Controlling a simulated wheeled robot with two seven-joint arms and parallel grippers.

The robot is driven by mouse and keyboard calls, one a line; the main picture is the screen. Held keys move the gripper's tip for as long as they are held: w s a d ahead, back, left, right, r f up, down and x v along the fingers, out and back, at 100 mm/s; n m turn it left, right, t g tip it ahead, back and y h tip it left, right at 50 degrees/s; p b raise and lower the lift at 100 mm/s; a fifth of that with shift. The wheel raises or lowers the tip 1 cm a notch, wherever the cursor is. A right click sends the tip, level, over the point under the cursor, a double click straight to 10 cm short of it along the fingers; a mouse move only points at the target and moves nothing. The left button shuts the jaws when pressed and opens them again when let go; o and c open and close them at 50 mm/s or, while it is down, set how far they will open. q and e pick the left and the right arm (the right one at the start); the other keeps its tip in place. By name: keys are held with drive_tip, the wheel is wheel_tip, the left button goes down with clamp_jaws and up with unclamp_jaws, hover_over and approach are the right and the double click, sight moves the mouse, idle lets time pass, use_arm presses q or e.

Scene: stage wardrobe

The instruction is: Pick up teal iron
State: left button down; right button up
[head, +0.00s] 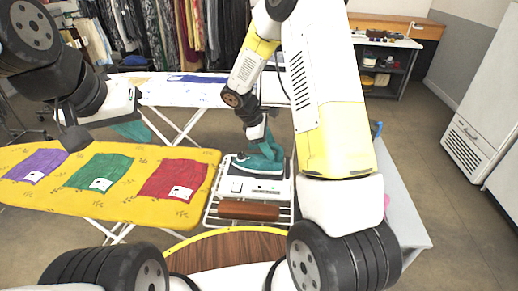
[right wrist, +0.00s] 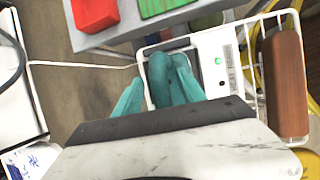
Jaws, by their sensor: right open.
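The teal iron (head: 258,164) sits on a white stand at the head of the yellow ironing board. My right gripper (head: 262,146) is directly over it, its teal fingers reaching down. In the right wrist view the iron (right wrist: 159,80) shows between the fingers of my right gripper (right wrist: 158,88), which is open. Whether a finger touches the iron I cannot tell. My left gripper (head: 132,130) hangs over the far edge of the yellow board, away from the iron; its jaw opening is unclear.
The yellow ironing board (head: 128,205) carries purple, green and red folded cloths. A brown roll (head: 248,210) lies at the front of the white stand (head: 226,199). In the right wrist view a red block (right wrist: 95,12) and a green block (right wrist: 160,6) lie on a grey surface nearby.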

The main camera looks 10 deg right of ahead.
clamp_jaws()
drive_tip(key=shift+r, duration=0.1)
drive_tip(key=shift+r, duration=0.15)
